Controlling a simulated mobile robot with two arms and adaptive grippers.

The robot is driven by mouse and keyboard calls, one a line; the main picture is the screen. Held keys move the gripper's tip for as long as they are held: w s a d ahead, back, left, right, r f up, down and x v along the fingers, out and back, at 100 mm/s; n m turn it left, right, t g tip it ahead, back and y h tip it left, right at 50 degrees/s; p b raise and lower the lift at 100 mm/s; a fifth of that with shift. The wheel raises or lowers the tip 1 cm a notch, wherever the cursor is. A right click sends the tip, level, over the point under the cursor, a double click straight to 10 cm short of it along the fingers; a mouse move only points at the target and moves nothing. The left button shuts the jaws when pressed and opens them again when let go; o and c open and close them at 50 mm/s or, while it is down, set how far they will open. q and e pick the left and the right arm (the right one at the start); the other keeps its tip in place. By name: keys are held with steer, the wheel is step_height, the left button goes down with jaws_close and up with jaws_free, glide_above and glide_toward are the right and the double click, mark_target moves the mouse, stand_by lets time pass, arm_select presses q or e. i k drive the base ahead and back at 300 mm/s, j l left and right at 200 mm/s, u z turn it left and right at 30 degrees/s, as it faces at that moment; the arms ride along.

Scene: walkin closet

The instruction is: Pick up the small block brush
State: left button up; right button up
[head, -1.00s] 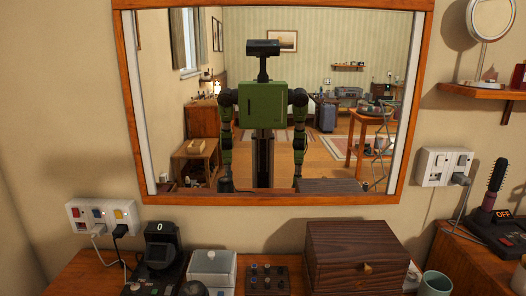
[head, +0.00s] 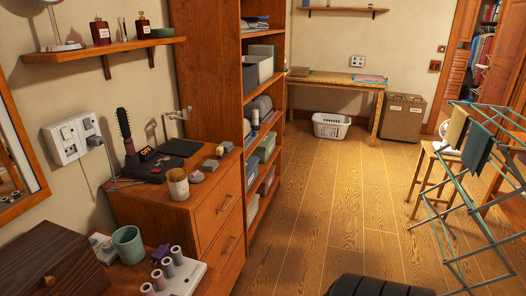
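I see no thing that I can name for sure as the small block brush. A small tan-grey block (head: 211,165) lies on the top of the wooden dresser (head: 190,215), near its front edge; it is too small to tell if it has bristles. Another small block-like thing (head: 222,150) sits just behind it. Neither of my grippers is in view.
The dresser also holds a hair styling brush (head: 125,133) on a dark base, a lidded jar (head: 178,184) and a dark flat pad (head: 181,147). A shelf unit (head: 208,70) stands behind. A drying rack (head: 468,190) is at right. Wooden floor (head: 335,205) between is clear.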

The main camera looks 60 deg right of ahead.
mark_target(219, 150)
steer(key=z, duration=1.55)
steer(key=u, duration=2.1)
steer(key=z, duration=2.1)
steer(key=i+l, duration=0.3)
steer(key=u, duration=0.05)
